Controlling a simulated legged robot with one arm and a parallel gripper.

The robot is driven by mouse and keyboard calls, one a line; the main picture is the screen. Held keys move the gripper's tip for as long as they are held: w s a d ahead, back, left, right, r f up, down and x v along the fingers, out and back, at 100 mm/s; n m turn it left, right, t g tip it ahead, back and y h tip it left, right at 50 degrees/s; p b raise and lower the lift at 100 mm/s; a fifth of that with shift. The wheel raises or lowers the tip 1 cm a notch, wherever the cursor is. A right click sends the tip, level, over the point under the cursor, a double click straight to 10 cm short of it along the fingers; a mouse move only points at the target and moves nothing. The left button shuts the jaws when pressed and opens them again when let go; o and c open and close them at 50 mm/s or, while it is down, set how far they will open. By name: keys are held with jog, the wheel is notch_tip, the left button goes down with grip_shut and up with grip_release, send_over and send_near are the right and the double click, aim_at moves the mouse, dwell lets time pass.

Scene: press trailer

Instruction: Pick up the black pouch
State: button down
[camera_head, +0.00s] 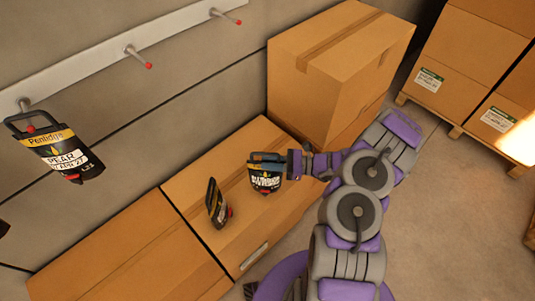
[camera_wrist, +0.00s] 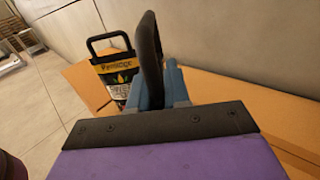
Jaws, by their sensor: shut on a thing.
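My gripper (camera_head: 268,160) reaches in from the right over the cardboard boxes. Its blue fingers, also in the wrist view (camera_wrist: 163,90), are shut on a black pouch (camera_head: 265,181) with a yellow band and white lettering. In the wrist view a black upright part of it (camera_wrist: 150,50) rises between the fingers. A second black pouch (camera_head: 217,204) with a handle is on the box top to the left, seen nearly edge-on. A labelled black pouch with a handle and yellow band (camera_wrist: 118,77) shows beyond the fingers in the wrist view. Whether the held pouch touches the box is unclear.
Another black pouch (camera_head: 58,152) hangs on a peg of the white wall rail (camera_head: 85,62); two further pegs are empty. A tall cardboard box (camera_head: 325,65) stands behind my gripper. Lower boxes (camera_head: 130,245) run along the wall. Boxes on a pallet (camera_head: 465,128) stand at right.

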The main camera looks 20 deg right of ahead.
jog(key=s+r+p, duration=0.1)
jog(key=s, duration=1)
jog(key=shift+r+p, duration=0.15)
jog(key=shift+p, duration=0.2)
jog(key=shift+r, duration=0.1)
